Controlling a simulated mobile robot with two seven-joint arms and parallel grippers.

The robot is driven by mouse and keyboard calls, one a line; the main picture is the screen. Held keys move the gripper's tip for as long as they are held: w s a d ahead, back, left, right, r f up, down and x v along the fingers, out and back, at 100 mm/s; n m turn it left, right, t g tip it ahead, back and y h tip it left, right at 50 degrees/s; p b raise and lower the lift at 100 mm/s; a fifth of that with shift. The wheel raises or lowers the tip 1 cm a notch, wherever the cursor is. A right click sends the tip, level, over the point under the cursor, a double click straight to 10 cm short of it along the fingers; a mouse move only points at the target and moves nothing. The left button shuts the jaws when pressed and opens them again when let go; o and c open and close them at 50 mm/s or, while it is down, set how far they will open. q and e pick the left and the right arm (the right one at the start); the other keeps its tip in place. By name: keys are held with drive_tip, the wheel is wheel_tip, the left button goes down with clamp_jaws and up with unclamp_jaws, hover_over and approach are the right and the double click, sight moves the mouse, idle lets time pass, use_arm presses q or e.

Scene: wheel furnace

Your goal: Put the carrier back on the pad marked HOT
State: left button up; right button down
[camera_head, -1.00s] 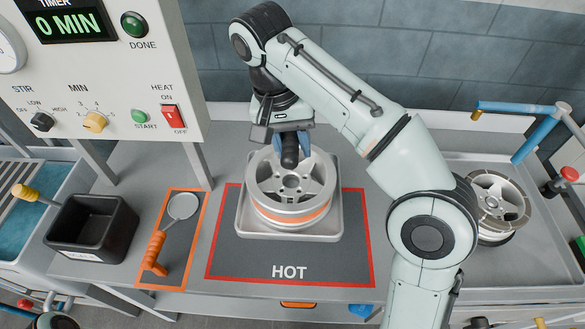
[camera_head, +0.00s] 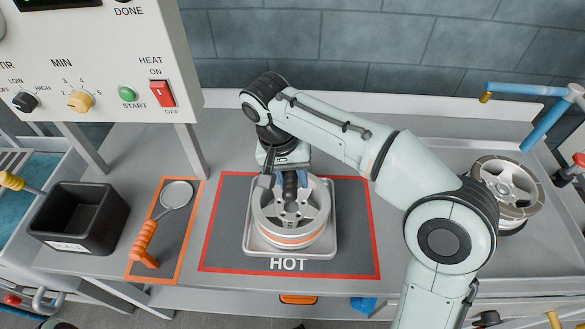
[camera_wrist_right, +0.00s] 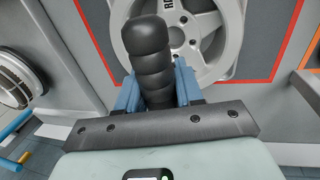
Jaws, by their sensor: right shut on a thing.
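The carrier is a pale square tray (camera_head: 252,240) bearing a silver wheel (camera_head: 318,204) with an orange band, with a black ribbed handle (camera_head: 289,188) rising from it. The tray is inside the red border of the dark grey HOT pad (camera_head: 225,225), toward its front; its near edge is just above the HOT lettering. I cannot tell whether it touches the pad. My right gripper (camera_head: 290,178) is shut on the handle; in the right wrist view its blue fingers flank the handle (camera_wrist_right: 150,60), with the wheel (camera_wrist_right: 215,40) beyond. My left gripper is not in view.
An orange-handled ladle (camera_head: 160,220) lies in an orange-bordered area left of the pad. A black bin (camera_head: 80,220) stands farther left. The control panel (camera_head: 110,70) overhangs at the back left. Another wheel (camera_head: 505,185) sits at right, near a blue pipe (camera_head: 515,88).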

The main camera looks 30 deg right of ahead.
drive_tip(key=shift+f, duration=0.75)
drive_tip(key=c, duration=0.7)
unclamp_jaws()
drive_tip(key=shift+f, duration=0.1)
drive_tip(key=r+p, duration=0.1)
drive_tip(key=r, duration=0.3)
drive_tip(key=a+r+p, duration=0.1)
drive_tip(key=r, duration=0.3)
drive_tip(key=w+a+r+p, duration=0.1)
drive_tip(key=r, duration=0.3)
drive_tip(key=shift+p, duration=0.35)
